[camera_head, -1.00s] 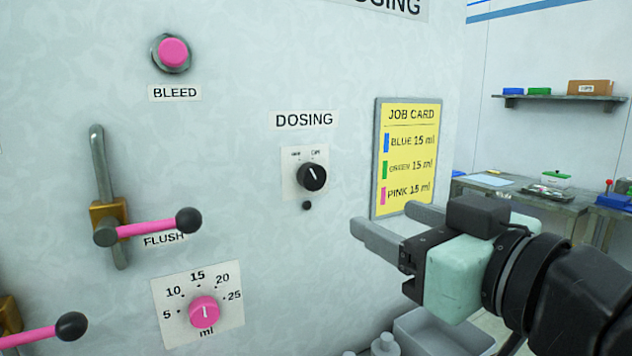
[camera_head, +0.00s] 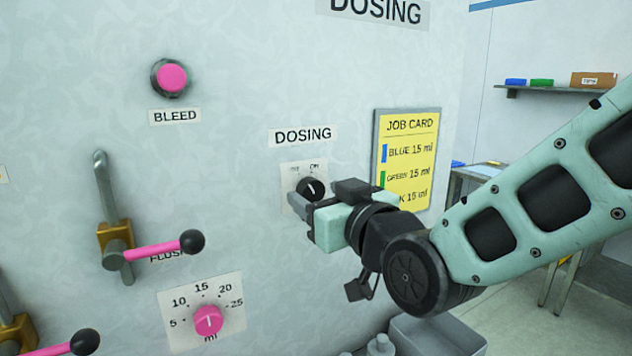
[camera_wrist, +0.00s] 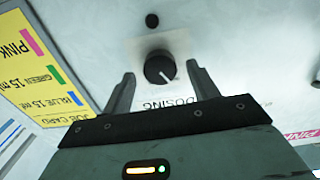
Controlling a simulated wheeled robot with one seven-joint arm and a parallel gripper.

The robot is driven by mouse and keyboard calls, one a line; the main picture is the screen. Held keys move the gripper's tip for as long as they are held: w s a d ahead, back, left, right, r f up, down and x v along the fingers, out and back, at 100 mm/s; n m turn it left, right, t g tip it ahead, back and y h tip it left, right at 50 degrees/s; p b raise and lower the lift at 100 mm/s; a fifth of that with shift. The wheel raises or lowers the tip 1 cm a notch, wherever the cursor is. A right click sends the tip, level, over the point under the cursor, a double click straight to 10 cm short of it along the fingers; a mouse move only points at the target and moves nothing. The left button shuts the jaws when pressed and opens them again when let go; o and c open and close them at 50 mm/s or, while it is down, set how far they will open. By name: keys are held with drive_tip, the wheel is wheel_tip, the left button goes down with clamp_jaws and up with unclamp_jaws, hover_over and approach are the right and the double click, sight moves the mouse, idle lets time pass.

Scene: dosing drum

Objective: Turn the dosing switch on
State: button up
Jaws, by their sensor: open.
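The dosing switch (camera_head: 311,188) is a black round knob on a white plate, under the DOSING label (camera_head: 303,135) on the pale panel. Its white pointer leans a little left of straight up in the head view, and the small position words above it are hard to read. My gripper (camera_head: 300,203) is at the switch, partly covering the plate's lower part. In the wrist view the knob (camera_wrist: 159,68) shows upside down between the two fingers of my gripper (camera_wrist: 160,85), which stand apart with gaps on both sides. I cannot tell whether they touch the panel.
The yellow job card (camera_head: 408,150) hangs right of the switch, partly behind my arm. A pink-handled FLUSH lever (camera_head: 155,250) sticks out at left, above a pink ml dial (camera_head: 208,320). A pink BLEED button (camera_head: 171,78) is at upper left. A grey bin (camera_head: 435,335) stands below.

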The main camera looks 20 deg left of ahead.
drive_tip(key=shift+x, duration=0.9)
drive_tip(key=shift+c, duration=0.2)
drive_tip(key=c, duration=0.9)
drive_tip(key=shift+c, duration=0.2)
